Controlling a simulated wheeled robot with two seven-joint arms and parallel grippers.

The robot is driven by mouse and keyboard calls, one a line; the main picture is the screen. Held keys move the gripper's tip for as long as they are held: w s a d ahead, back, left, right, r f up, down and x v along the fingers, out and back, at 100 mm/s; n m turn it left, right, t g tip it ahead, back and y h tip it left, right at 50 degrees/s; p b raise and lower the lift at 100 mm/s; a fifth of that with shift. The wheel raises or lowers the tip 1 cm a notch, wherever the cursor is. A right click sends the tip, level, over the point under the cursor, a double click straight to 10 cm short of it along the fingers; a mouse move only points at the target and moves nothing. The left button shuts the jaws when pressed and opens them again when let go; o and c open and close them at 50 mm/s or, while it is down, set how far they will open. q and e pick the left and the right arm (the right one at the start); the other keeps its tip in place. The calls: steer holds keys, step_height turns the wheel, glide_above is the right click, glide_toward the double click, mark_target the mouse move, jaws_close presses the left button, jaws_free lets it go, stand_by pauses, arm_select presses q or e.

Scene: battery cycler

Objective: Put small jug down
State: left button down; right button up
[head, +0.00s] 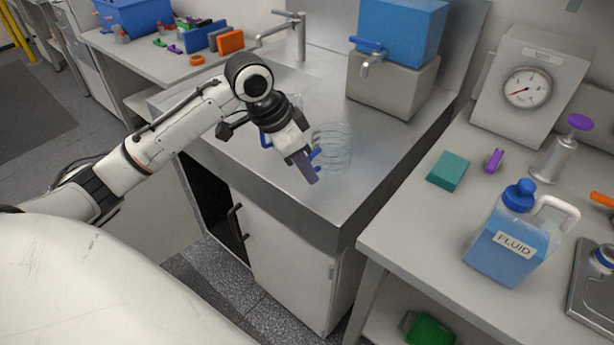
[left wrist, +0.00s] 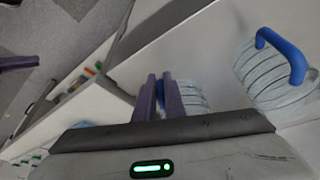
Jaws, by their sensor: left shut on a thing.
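The small jug (head: 334,147), clear and ribbed with a blue handle, is at the steel counter beside my left gripper (head: 306,170). The purple fingers are shut on its handle; the jug looks upright, and I cannot tell whether its base touches the counter. In the left wrist view the held jug (left wrist: 194,97) shows partly behind the fingers (left wrist: 159,84). Another clear ribbed jug (left wrist: 275,88) with a blue handle stands at the right of that view. In the head view it is mostly hidden behind my gripper. My right gripper is not in view.
A steel counter (head: 375,165) has free room right of the jug. A faucet (head: 300,35) and a blue tank with a tap (head: 400,30) stand behind. A fluid bottle (head: 510,245) and a gauge (head: 527,88) are on the right bench.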

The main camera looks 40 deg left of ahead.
arm_select(q)
step_height(320, 180, down, 3)
steer(key=shift+r, duration=0.1)
steer(key=c, duration=1.8)
jaws_free()
steer(key=shift+c, duration=0.2)
steer(key=v, duration=1.2)
steer(key=shift+d, duration=0.1)
